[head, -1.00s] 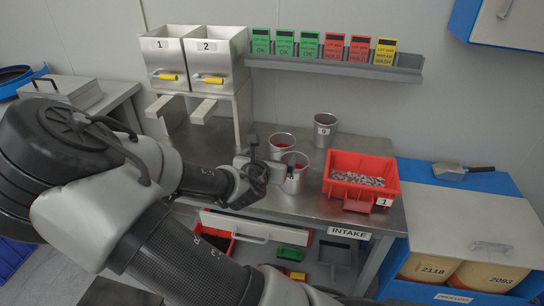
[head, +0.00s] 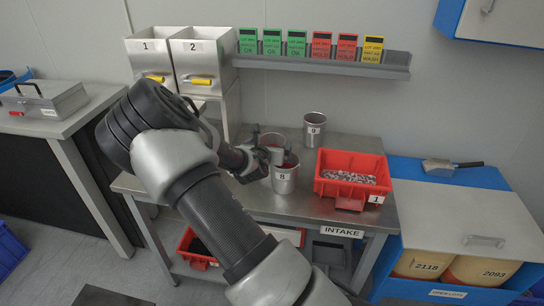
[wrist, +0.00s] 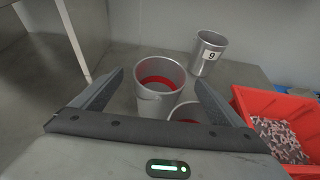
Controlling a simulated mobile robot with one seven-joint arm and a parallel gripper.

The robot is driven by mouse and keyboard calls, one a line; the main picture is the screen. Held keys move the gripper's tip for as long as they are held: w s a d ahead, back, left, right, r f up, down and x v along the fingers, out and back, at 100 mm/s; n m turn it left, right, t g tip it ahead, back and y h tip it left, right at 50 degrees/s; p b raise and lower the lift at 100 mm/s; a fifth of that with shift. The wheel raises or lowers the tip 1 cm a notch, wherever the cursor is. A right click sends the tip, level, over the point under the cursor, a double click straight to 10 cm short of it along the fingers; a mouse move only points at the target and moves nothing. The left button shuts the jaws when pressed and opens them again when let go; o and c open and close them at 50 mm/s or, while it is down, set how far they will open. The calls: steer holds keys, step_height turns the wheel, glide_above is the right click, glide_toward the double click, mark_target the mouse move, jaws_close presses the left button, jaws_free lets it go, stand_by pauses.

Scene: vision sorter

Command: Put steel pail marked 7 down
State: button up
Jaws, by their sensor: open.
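Three steel pails stand upright on the steel bench. The rear-left pail (head: 271,139) has red inside and shows no readable number; my arm partly hides it. It also shows between my open fingers in the wrist view (wrist: 158,102). The pail marked 8 (head: 284,183) stands in front of it, and the pail marked 9 (head: 314,130) stands behind to the right. My gripper (wrist: 159,78) is open. In the head view my gripper (head: 276,156) is over the rims of the front two pails. I cannot tell whether it touches either. No readable 7 shows.
A red bin (head: 340,190) marked 1, holding small grey-pink pieces, stands close right of the pails. Two steel hoppers (head: 180,55) are at the back left. A shelf with lot cards (head: 320,60) runs along the wall. The bench's front strip (head: 240,200) is clear.

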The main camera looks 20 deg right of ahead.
mark_target(271, 142)
steer(key=x, duration=0.3)
steer(key=shift+f, duration=0.1)
steer(key=shift+c, duration=0.4)
steer(key=c, duration=1.6)
